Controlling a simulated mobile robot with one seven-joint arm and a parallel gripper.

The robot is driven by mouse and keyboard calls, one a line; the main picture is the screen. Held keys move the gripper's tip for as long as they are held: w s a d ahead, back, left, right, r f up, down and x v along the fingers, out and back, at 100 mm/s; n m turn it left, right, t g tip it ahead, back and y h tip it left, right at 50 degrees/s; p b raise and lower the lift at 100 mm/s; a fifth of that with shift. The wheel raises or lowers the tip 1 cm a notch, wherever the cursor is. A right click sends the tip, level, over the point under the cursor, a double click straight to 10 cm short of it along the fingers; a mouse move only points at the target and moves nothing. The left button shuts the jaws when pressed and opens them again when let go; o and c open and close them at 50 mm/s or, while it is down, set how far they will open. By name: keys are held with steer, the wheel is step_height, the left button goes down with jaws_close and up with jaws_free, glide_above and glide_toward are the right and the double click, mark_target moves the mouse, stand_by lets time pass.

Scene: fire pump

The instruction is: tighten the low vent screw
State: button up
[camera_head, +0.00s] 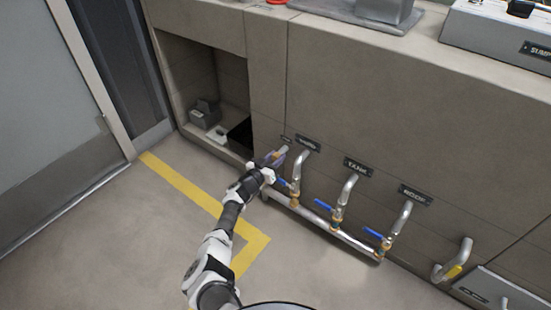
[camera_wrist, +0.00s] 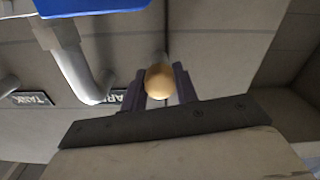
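A round brass-coloured knob (camera_wrist: 160,82), which looks like the low vent screw, sits between the two dark fingers of my gripper (camera_wrist: 160,90) in the wrist view. A finger lies close against each side of it, and the gripper looks shut on it. Its threads and seat are hidden. In the head view my gripper (camera_head: 276,158) reaches the wall at the left end of the pipe row. There the fingers and wrist hide the knob.
A blue valve lever (camera_wrist: 90,5) and a bent grey pipe (camera_wrist: 78,72) are close by in the wrist view. Several pipes with blue levers (camera_head: 323,205) rise from a low manifold pipe (camera_head: 345,238) to the right. An open recess (camera_head: 205,75) is left; yellow-marked floor (camera_head: 185,185) is clear.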

steer(key=c, duration=0.4)
steer(key=shift+o, duration=0.2)
steer(key=shift+m, duration=2.8)
steer(key=o, duration=1)
steer(key=shift+c, duration=0.2)
